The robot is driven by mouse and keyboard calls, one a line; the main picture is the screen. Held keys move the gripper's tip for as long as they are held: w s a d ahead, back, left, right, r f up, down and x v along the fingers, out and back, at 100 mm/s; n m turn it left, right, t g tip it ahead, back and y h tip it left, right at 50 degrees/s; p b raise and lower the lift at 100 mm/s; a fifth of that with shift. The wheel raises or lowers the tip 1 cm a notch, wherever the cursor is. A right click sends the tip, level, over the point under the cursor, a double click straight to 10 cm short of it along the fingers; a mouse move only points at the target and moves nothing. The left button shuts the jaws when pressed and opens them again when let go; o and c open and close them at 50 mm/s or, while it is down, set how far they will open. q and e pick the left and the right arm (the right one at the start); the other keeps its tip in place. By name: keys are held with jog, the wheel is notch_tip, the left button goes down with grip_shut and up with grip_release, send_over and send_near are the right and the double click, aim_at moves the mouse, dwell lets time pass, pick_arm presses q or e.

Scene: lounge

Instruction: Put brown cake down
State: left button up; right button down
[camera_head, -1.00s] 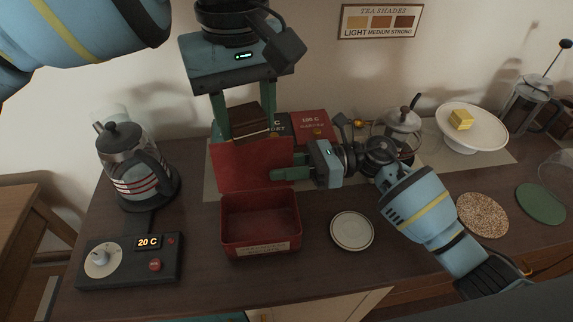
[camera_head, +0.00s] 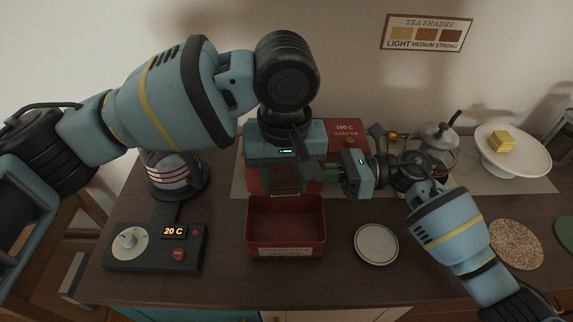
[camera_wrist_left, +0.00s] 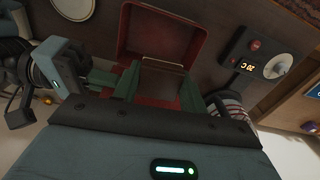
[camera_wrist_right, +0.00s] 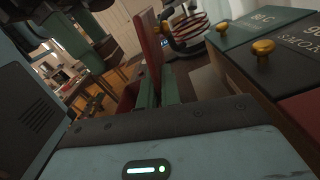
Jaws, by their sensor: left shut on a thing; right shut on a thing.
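The brown cake (camera_wrist_left: 160,82) is between my left gripper's green fingers in the left wrist view. My left gripper (camera_wrist_left: 158,92) is shut on it, just behind the open red tin (camera_wrist_left: 124,32) and in front of its raised lid. In the head view, the left gripper (camera_head: 284,182) hides most of the cake and lid; the tin (camera_head: 286,252) stands open below it, looking empty. My right gripper (camera_head: 328,176) is shut on the red lid (camera_wrist_right: 149,45), holding its right edge. I cannot tell whether the cake touches the lid or tin.
A white saucer (camera_head: 376,244) lies right of the tin. A control box (camera_head: 155,248) and kettle (camera_head: 177,177) are at left. Closed tea boxes (camera_head: 345,131) stand behind; a cake stand with yellow butter (camera_head: 502,141) is far right.

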aim_at(285, 200)
pick_arm(q)
jog(key=shift+m, duration=0.4)
jog(key=f, duration=0.2)
jog(key=s+f, duration=0.1)
jog(key=f, duration=0.1)
jog(key=shift+f, duration=5.25)
jog(key=o, duration=1)
jog(key=shift+f, duration=0.1)
jog(key=shift+c, duration=0.2)
notch_tip(285, 200, up, 12)
jog(key=shift+r, duration=0.15)
